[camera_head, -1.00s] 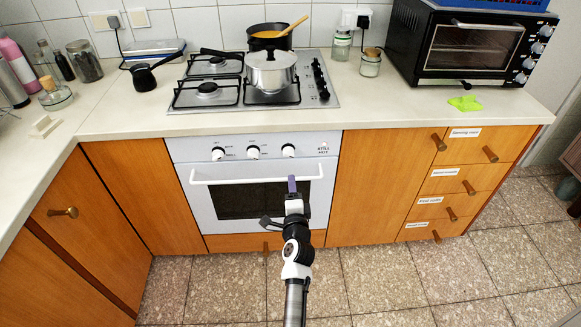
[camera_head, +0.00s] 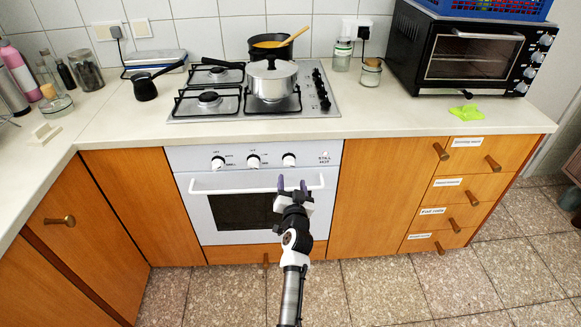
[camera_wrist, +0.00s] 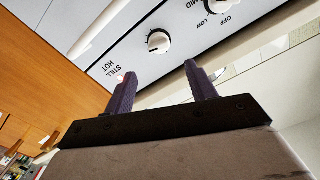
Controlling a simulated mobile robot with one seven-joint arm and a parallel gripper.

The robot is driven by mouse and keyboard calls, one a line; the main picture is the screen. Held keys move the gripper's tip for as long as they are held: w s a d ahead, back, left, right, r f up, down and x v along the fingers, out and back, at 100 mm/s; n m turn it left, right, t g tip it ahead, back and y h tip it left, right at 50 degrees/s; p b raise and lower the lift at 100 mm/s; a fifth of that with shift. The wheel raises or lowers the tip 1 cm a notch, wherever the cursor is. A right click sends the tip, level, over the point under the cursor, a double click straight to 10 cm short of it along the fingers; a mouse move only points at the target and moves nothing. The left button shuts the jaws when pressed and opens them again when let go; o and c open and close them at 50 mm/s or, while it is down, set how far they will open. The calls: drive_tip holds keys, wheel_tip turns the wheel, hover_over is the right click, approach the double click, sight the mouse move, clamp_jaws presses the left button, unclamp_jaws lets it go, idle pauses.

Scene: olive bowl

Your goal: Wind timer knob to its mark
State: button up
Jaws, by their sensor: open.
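The white built-in oven (camera_head: 190,215) has three white knobs on its panel: a left knob (camera_head: 218,162), a middle knob (camera_head: 253,161) and a right knob (camera_head: 289,160). I cannot read which is the timer. In the wrist view the right knob (camera_wrist: 158,41) lies beyond the fingertips, beside the "STILL HOT" print. Part of another knob (camera_wrist: 190,4) shows with OFF, LOW and MID marks. My gripper (camera_head: 292,184) is open and empty in front of the oven door, below the right knob. Its two purple fingers stand apart in the wrist view (camera_wrist: 160,70), clear of the knobs.
The oven's handle bar (camera_head: 235,188) crosses close to my gripper. Above are a hob (camera_head: 180,104) with a steel pot (camera_head: 271,82) and a counter (camera_head: 400,121). A black toaster oven (camera_head: 407,50) with several knobs stands right. Wooden drawers (camera_head: 470,170) have protruding knobs. The floor is clear.

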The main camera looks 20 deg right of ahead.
sight(290, 164)
drive_tip(key=x, duration=0.8)
drive_tip(key=c, duration=1)
drive_tip(key=shift+o, duration=0.2)
drive_tip(key=shift+f, duration=0.1)
idle(0.3)
drive_tip(key=o, duration=1)
drive_tip(key=shift+c, duration=0.2)
drive_tip(key=v, duration=1.4)
drive_tip(key=shift+b, duration=0.45)
